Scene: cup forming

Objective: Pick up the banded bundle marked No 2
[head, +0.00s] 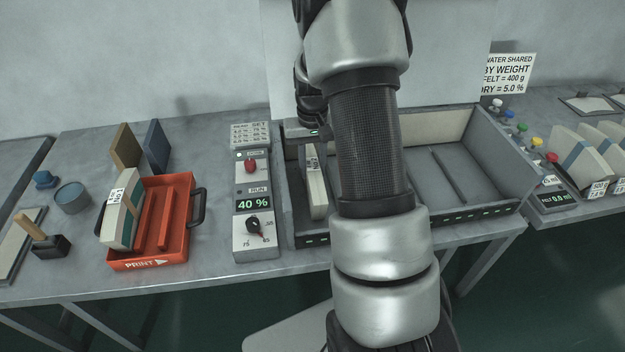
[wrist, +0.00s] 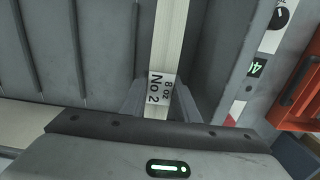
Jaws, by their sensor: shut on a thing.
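The banded bundle marked No 2 is a pale, narrow stack (wrist: 168,40) in the wrist view, with a white label reading "8 oz No 2". My gripper (wrist: 160,98) is shut on this bundle, one grey finger on each side of the label. In the head view a pale upright bundle (head: 317,190) stands at the left end of the grey open box (head: 510,203). My arm covers part of the box, and my fingertips are not clear there. Whether the bundle's underside touches the box floor cannot be told.
A red tray (head: 183,262) marked PRINT holds another labelled bundle (head: 117,222). A control panel (head: 252,180) reading 40 % stands between tray and box. Coloured knobs (head: 522,127), a small scale (head: 557,198) and more banded bundles (head: 580,158) are at the right.

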